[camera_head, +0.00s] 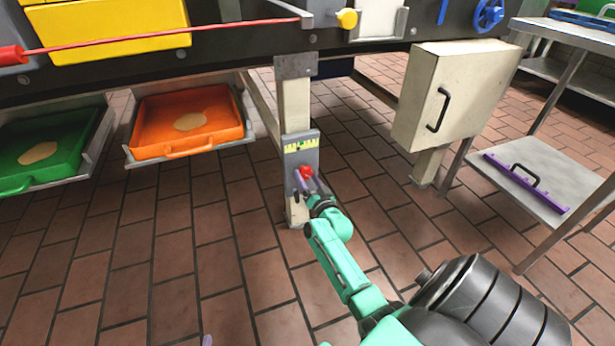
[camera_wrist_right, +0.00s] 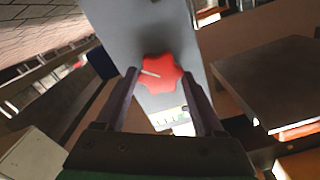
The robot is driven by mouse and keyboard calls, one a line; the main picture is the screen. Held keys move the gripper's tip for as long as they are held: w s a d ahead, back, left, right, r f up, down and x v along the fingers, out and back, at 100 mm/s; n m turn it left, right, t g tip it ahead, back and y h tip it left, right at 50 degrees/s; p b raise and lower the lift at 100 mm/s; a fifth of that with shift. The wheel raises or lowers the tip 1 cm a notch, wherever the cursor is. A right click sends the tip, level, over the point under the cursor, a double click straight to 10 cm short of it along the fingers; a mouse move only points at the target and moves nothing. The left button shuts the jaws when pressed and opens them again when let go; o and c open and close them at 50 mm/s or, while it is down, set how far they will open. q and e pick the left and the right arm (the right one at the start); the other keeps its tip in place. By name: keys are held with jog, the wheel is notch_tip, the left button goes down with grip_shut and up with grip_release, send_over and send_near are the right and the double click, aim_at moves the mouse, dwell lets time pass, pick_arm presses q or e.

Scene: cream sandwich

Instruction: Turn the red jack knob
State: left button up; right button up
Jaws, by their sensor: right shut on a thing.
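The red jack knob (camera_head: 306,172) sits on a grey plate (camera_head: 311,148) on the front of a pale table leg. In the right wrist view the knob (camera_wrist_right: 161,75) is lobed, with a pale pointer line aimed to the left. My right gripper (camera_head: 303,180) is at the knob, and in its wrist view its two fingers (camera_wrist_right: 164,82) lie on either side of it. It is shut on the knob. A yellow scale with a green mark (camera_head: 301,145) is above the knob.
Orange (camera_head: 217,137) and green (camera_head: 85,168) trays hang on the left under the table. A cream box with a black handle (camera_head: 462,88) hangs to the right of the leg. A metal shelf (camera_head: 540,160) stands at the far right.

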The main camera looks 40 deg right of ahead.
jog(key=shift+m, duration=0.4)
jog(key=m+p, duration=0.1)
jog(key=m, duration=0.2)
jog(key=shift+m, duration=0.3)
pick_arm(q)
jog(key=shift+s+d+f+g, duration=0.1)
jog(key=shift+s+f+g, duration=0.25)
jog(key=shift+s, duration=0.3)
jog(key=shift+s+f+g, duration=0.25)
jog(key=shift+s+f, duration=0.05)
jog(key=shift+s, duration=0.3)
pick_arm(e)
jog(key=m, duration=0.4)
jog(key=shift+f+m, duration=0.1)
jog(key=shift+m, duration=0.3)
jog(key=o, duration=1.4)
jog(key=shift+c, duration=0.2)
pick_arm(q)
jog(key=shift+m+g, duration=0.3)
jog(key=shift+g, duration=0.2)
notch_tip(320, 180, up, 6)
jog(key=p, duration=0.5)
jog(key=shift+f, duration=0.15)
pick_arm(e)
jog(key=v, duration=1.4)
jog(key=shift+s, duration=0.3)
